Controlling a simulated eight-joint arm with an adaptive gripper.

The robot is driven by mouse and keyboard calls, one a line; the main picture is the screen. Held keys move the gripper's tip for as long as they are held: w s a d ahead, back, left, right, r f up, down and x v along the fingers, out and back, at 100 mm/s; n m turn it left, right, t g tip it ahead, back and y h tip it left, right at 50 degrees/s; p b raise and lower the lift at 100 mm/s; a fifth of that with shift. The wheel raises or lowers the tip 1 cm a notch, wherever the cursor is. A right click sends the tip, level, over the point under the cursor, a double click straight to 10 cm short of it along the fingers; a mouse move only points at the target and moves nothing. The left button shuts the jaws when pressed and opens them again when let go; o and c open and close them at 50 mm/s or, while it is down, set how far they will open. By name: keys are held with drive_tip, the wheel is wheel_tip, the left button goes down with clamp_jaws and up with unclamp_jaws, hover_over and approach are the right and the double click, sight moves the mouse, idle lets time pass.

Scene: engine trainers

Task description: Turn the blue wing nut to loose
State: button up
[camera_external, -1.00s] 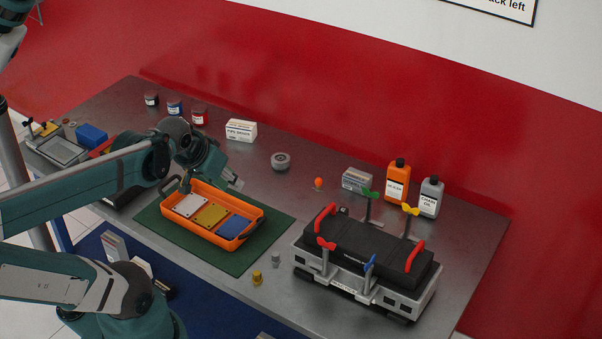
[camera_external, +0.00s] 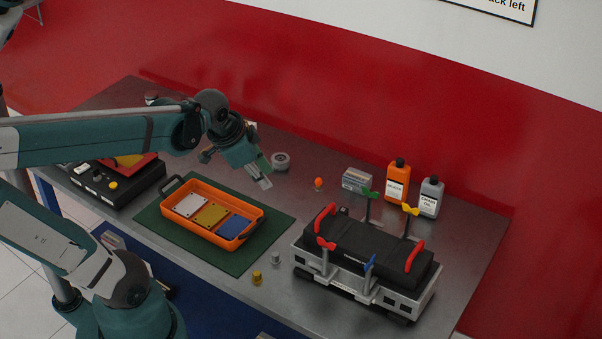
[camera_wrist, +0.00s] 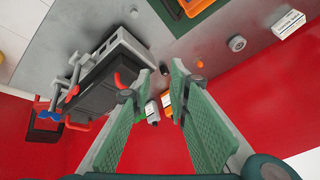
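The blue wing nut (camera_external: 369,263) sits on a post at the near side of the black engine block (camera_external: 365,246), in the external view. Its wings look nearly edge-on. A red (camera_external: 326,244), a green (camera_external: 370,194) and a yellow wing nut (camera_external: 411,210) stand on posts around the same block. My gripper (camera_external: 262,174) is raised above the table, left of and behind the engine block, well apart from the blue wing nut. In the wrist view its two green fingers (camera_wrist: 162,72) are apart with nothing between them.
Red handles (camera_external: 416,255) rise from the block. An orange tray (camera_external: 187,231) with coloured plates lies on a green mat (camera_external: 151,230) to the left. Orange (camera_external: 397,176) and grey bottles (camera_external: 431,198) stand behind the block. Small knobs (camera_external: 257,278) stand at its left.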

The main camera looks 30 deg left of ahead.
drive_tip(key=w+d+r+m+g+p, duration=0.2)
drive_tip(key=d+m+p, duration=0.1)
drive_tip(key=d+m, duration=0.45)
drive_tip(key=m+g+y+p, duration=0.1)
drive_tip(key=m+g+p, duration=0.3)
drive_tip(key=m+p, duration=1.15)
hover_over(371, 273)
drive_tip(key=w+b, duration=0.1)
drive_tip(key=b, duration=0.5)
drive_tip(key=f+m, duration=0.1)
drive_tip(key=m, duration=0.1)
drive_tip(key=f+m, duration=0.2)
drive_tip(key=m, duration=0.1)
drive_tip(key=shift+a, duration=0.4)
drive_tip(key=shift+f, duration=3.85)
drive_tip(key=shift+c, duration=0.4)
